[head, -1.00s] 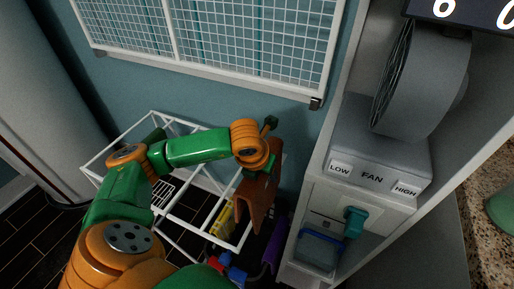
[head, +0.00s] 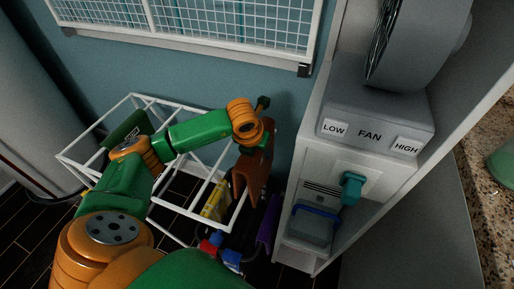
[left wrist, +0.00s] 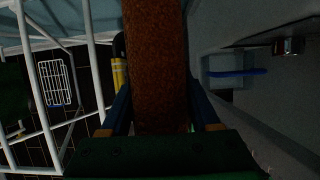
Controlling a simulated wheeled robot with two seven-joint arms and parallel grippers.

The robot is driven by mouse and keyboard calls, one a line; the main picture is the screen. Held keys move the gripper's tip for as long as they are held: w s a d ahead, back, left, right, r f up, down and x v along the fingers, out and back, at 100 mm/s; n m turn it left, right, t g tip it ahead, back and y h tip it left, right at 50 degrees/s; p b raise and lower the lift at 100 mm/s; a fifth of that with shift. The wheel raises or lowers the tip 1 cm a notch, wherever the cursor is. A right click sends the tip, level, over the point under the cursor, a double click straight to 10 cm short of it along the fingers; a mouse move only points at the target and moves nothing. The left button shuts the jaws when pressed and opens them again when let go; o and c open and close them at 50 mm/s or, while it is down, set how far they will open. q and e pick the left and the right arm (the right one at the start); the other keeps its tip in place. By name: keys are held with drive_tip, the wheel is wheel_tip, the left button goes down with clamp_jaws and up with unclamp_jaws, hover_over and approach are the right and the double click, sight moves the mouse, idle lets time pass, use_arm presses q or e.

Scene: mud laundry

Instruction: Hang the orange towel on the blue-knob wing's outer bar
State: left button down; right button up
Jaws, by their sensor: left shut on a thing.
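The orange towel (head: 253,177) hangs folded below my left wrist in the head view, by the right end of the white drying rack (head: 187,213). It fills the middle of the left wrist view (left wrist: 155,55). My left gripper (left wrist: 157,95) is shut on the towel, with a finger on each side; in the head view it is mostly hidden. I cannot tell whether the towel touches a rack bar. A blue knob (head: 231,258) and a red knob (head: 211,242) show low at the rack's near end. My right gripper is not in view.
A yellow cloth (head: 215,202) and a green cloth (head: 127,128) hang on the rack. A purple item (head: 268,219) is right of it. The shelf unit (head: 307,188) with the fan stands close on the right; a wall grid (head: 230,22) is above.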

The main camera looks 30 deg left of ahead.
use_arm(q)
wheel_tip(320, 180, down, 12)
drive_tip(key=b, duration=1)
drive_tip(key=shift+r, duration=0.15)
drive_tip(key=shift+c, duration=0.8)
unclamp_jaws()
drive_tip(key=shift+o, duration=0.6)
drive_tip(key=shift+o, duration=0.2)
